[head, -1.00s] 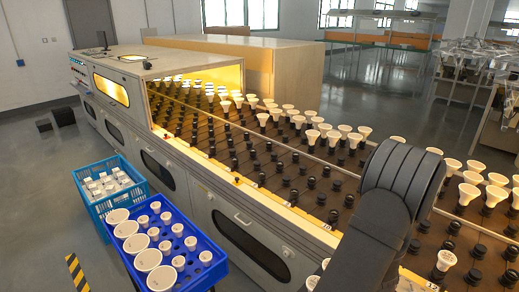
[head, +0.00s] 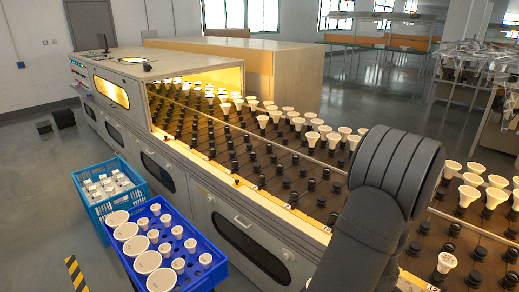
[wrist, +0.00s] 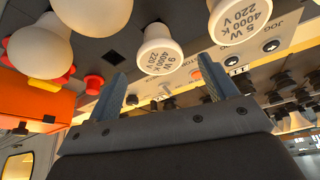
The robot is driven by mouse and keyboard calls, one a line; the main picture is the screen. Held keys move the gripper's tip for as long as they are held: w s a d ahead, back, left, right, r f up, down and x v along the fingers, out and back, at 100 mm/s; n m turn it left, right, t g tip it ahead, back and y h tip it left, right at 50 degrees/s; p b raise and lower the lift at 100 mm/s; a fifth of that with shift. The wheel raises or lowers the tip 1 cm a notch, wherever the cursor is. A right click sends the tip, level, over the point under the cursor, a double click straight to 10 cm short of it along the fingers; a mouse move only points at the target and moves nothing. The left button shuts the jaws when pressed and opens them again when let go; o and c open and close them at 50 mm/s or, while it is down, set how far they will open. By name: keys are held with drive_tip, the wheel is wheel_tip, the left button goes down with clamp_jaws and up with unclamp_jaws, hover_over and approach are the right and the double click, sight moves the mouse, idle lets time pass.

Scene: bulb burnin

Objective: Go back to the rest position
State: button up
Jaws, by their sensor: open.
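My gripper (wrist: 160,68) shows in the wrist view with its two fingers apart and nothing between them that it holds. A white bulb (wrist: 160,52) marked 9 W 4000 K 220 V shows beyond the gap between the fingers. Another bulb marked 5 W 4000 K 220 V (wrist: 240,20) is at the upper right. Two unlabelled pale bulbs (wrist: 40,50) are at the upper left. I cannot tell how far the fingers are from these bulbs. In the head view my dark arm rises at the lower right, and my gripper is outside the picture.
The burn-in conveyor (head: 290,214) carries rows of black sockets, many with white bulbs, from a lit tunnel (head: 205,79). A blue crate (head: 216,262) of bulbs and a lighter blue basket (head: 84,196) of white items stand at its near side. Grey floor (head: 40,230) is open at left.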

drive_tip(key=v, duration=1.2)
drive_tip(key=x, duration=1.8)
drive_tip(key=shift+f, duration=0.15)
drive_tip(key=shift+r, duration=2.15)
drive_tip(key=o, duration=0.5)
